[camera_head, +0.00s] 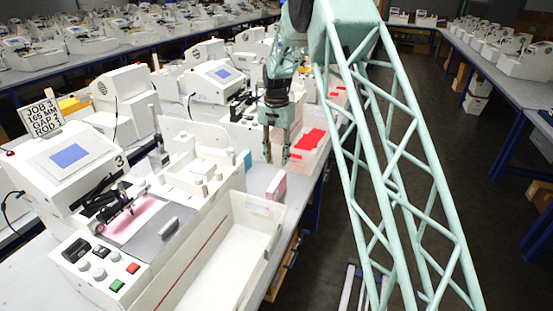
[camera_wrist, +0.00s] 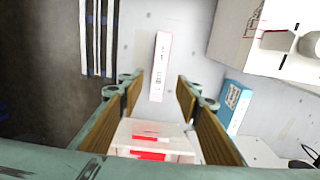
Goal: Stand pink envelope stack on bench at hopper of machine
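The pink envelope stack (camera_head: 276,186) stands on the bench at the right end of the near machine, beside its white tray. In the wrist view the pink-edged stack (camera_wrist: 159,67) shows a narrow printed face. My gripper (camera_head: 277,160) is above the bench, behind the stack in the head view. In the wrist view my gripper (camera_wrist: 158,92) is open, with nothing between its tan finger pads. The stack lies beyond the fingertips, apart from them. The near machine (camera_head: 72,157) carries a sign reading JOB 3, 165 MM, GAP 2, ROD 1. A white part with rods, perhaps its hopper (camera_head: 197,166), is at its right.
A blue box (camera_wrist: 233,107) stands near the stack, also seen in the head view (camera_head: 248,161). A clear bin with red contents (camera_head: 309,142) is behind my gripper. A long white tray (camera_head: 227,262) lies in front. The bench edge is close to the stack.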

